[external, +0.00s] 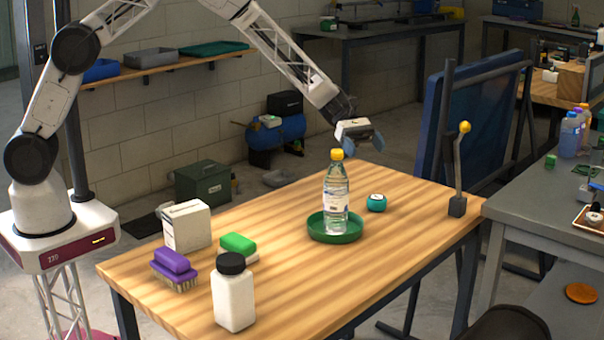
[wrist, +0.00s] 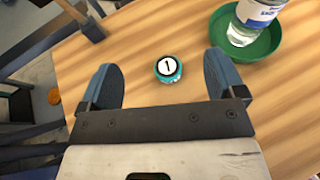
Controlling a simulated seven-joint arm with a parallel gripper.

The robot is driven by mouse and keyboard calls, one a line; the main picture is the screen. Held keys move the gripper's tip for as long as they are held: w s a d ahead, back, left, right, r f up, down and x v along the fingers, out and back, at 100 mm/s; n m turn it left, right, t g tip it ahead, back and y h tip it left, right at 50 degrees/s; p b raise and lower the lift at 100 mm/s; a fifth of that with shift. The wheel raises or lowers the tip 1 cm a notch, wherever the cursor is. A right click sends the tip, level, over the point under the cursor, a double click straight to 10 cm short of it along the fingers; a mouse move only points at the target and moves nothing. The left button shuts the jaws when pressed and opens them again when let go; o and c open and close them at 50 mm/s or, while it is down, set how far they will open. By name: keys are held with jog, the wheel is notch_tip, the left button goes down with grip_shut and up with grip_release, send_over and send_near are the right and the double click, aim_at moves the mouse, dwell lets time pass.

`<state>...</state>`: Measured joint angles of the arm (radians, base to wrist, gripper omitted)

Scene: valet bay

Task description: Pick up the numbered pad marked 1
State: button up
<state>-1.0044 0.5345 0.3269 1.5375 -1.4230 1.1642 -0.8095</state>
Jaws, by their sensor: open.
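The numbered pad marked 1 (wrist: 168,69) is a small round teal pad with a white top bearing a black 1. It lies on the wooden table, and in the external view the pad (external: 376,203) sits just right of the green dish. My gripper (external: 363,147) is above the table's far side, higher than the pad. In the wrist view my gripper (wrist: 163,88) has its two blue-grey fingers spread wide and empty. The pad shows between them, near the level of the fingertips in the picture. Nothing hides the pad in either view.
A clear bottle with a yellow cap (external: 336,190) stands upright in the green dish (external: 316,232), close to the pad. A lever with a yellow knob (external: 460,170) stands at the table's right corner. A white bottle, brushes and a white box occupy the left part.

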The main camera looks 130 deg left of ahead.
send_near(375, 195)
jog(key=x, duration=0.4)
jog(key=shift+s+d, duration=0.1)
jog(key=shift+d, duration=0.1)
jog(key=shift+x, duration=1.3)
jog(key=shift+x, duration=2.55)
jog(key=shift+a, duration=0.1)
jog(key=shift+c, duration=0.2)
jog(key=c, duration=1)
